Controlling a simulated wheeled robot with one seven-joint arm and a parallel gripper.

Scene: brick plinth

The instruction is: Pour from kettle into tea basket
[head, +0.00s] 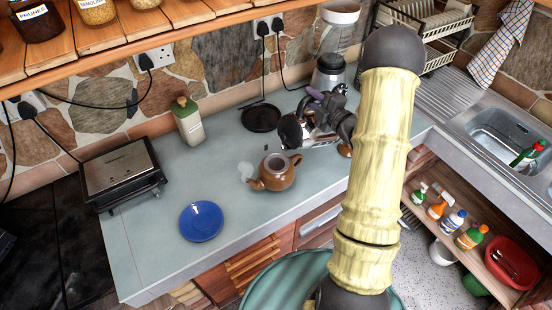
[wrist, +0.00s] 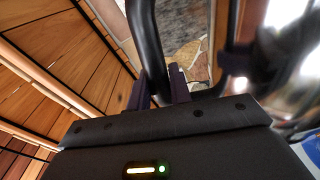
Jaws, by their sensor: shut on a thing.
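A shiny metal kettle (head: 322,138) with dark parts is at the back of the counter in the head view, right of the brown teapot. My gripper (head: 334,104) is above it, partly hidden by my arm. In the wrist view my gripper (wrist: 160,90) is shut on the kettle's black handle (wrist: 147,45). The kettle's blurred metal body (wrist: 292,60) is at the right there. The brown teapot (head: 272,182) stands upright with its top open and its spout to the left. I cannot make out a tea basket inside it.
A blue plate (head: 201,221) lies at the front left, and a grill (head: 122,172) stands at the left. A bottle (head: 189,124), a round black base (head: 261,117) and a blender (head: 330,72) stand along the wall. The counter between plate and teapot is mostly clear.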

